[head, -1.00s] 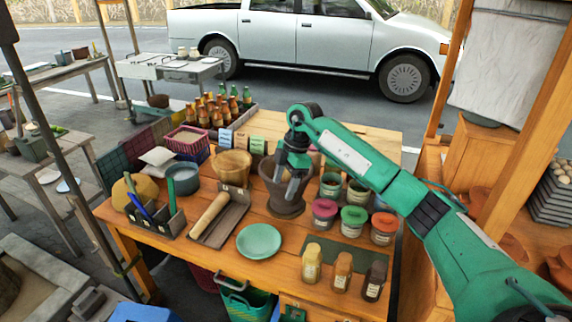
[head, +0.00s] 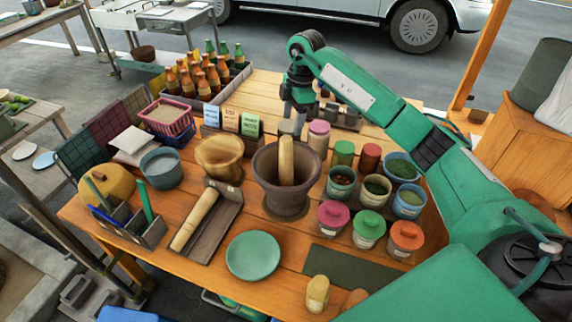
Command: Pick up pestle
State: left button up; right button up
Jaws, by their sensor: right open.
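A pale wooden pestle (head: 286,160) stands nearly upright in a dark clay mortar (head: 268,185) in the middle of the table. My right gripper (head: 297,120) is open, pointing down, and appears just behind and above the pestle's top. The jaws hold nothing that I can see, and the exact gap to the pestle is hard to judge. My left gripper is not in view.
A wooden roller (head: 196,220) lies in a grey tray (head: 222,225) at left. A wooden bowl (head: 219,157) stands beside the mortar. Several lidded jars (head: 369,225) and paint pots crowd the right side. A green plate (head: 253,256) lies in front.

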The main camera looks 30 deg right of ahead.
aim_at(289, 138)
jog(key=f+p, duration=0.1)
jog(key=f, duration=0.2)
jog(key=a+f, duration=0.1)
jog(key=f, duration=0.1)
jog(key=shift+f+p, duration=0.4)
jog(key=shift+a+f, duration=0.1)
jog(key=shift+f, duration=0.4)
jog(key=shift+a+f+p, duration=0.1)
jog(key=shift+f+p, duration=0.1)
jog(key=shift+p, duration=0.3)
jog(key=f+p, duration=0.1)
jog(key=f, duration=0.1)
jog(key=a+f+p, duration=0.1)
jog(key=f, duration=0.1)
jog(key=shift+w, duration=0.15)
jog(key=shift+f, duration=0.25)
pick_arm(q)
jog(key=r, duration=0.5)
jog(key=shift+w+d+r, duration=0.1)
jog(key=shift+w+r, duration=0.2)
pick_arm(e)
grip_shut()
jog(key=shift+r, duration=0.1)
